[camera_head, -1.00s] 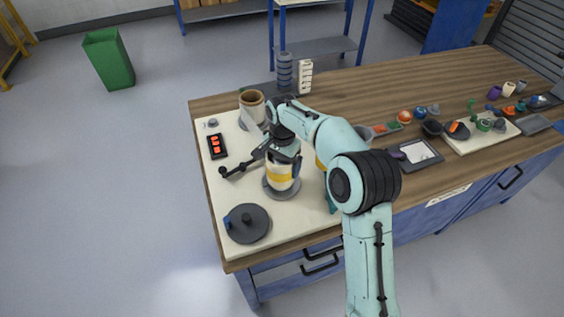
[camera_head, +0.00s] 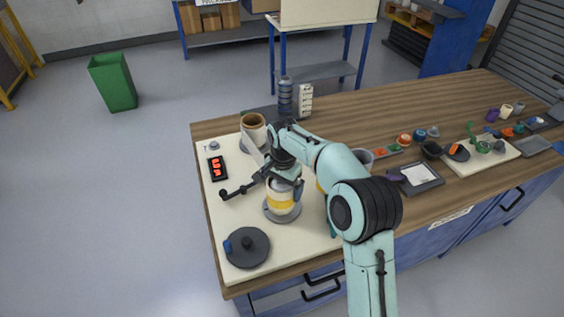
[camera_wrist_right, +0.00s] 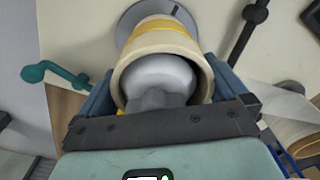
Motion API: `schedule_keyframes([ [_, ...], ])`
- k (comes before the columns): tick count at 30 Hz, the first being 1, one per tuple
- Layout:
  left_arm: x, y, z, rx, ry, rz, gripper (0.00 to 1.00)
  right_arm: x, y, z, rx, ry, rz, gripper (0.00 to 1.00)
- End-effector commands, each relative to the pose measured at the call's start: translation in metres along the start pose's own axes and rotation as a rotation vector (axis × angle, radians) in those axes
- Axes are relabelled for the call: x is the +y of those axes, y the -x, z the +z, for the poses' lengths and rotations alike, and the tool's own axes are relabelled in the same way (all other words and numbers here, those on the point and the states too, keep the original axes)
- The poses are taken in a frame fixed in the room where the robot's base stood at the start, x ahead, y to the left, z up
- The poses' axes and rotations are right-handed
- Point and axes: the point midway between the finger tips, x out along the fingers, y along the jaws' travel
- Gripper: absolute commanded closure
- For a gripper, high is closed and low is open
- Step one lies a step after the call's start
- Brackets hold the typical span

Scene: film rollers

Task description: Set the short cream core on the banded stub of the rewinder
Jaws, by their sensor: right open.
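The short cream core (camera_head: 281,208) stands upright over a stub above a round grey flange (camera_head: 297,214), on the cream board. A yellow band runs around the cream surface. In the right wrist view the core (camera_wrist_right: 130,68) has an open rim, with a rounded grey piece (camera_wrist_right: 160,75) inside it. My right gripper (camera_head: 284,184) is over the core's upper end. In the wrist view its open fingers lie on either side of the core; whether they touch it is unclear. The stub's lower part is hidden. My left gripper is not in view.
A brown-topped roll (camera_head: 253,122) stands behind, with a red-lit display (camera_head: 217,168) and a black crank arm (camera_head: 238,190) to the left. A dark disc (camera_head: 246,247) lies in front. My arm partly hides another yellow-marked piece. Small parts and trays fill the right side.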

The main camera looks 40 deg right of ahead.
Motion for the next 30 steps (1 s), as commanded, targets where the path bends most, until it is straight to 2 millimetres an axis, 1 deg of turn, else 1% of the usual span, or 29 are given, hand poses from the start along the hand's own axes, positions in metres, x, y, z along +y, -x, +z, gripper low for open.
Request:
schedule_keyframes([
  [1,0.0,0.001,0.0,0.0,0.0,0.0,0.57,0.006,-0.005,0.002,-0.011,0.0,0.029,0.0],
  [2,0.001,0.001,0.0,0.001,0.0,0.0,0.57,0.005,0.0,0.002,-0.011,0.0,0.029,0.0],
  [5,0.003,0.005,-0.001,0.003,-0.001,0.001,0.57,0.003,0.025,0.001,-0.006,0.0,0.02,0.0],
  [10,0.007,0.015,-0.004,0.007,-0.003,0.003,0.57,0.0,0.071,0.001,-0.001,0.001,0.006,0.0],
  [18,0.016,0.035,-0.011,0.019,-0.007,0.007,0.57,-0.004,0.142,0.001,0.007,0.001,-0.009,0.0],
  [21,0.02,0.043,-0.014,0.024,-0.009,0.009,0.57,-0.004,0.164,0.001,0.008,0.001,-0.013,0.0],
  [25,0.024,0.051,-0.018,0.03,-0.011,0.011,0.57,-0.005,0.186,0.0,0.01,0.0,-0.016,0.0],
  [27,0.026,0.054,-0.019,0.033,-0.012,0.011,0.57,-0.004,0.194,0.0,0.011,0.0,-0.017,0.0],
  [30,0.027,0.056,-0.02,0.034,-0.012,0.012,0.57,-0.004,0.2,0.0,0.011,0.0,-0.017,0.0],
])
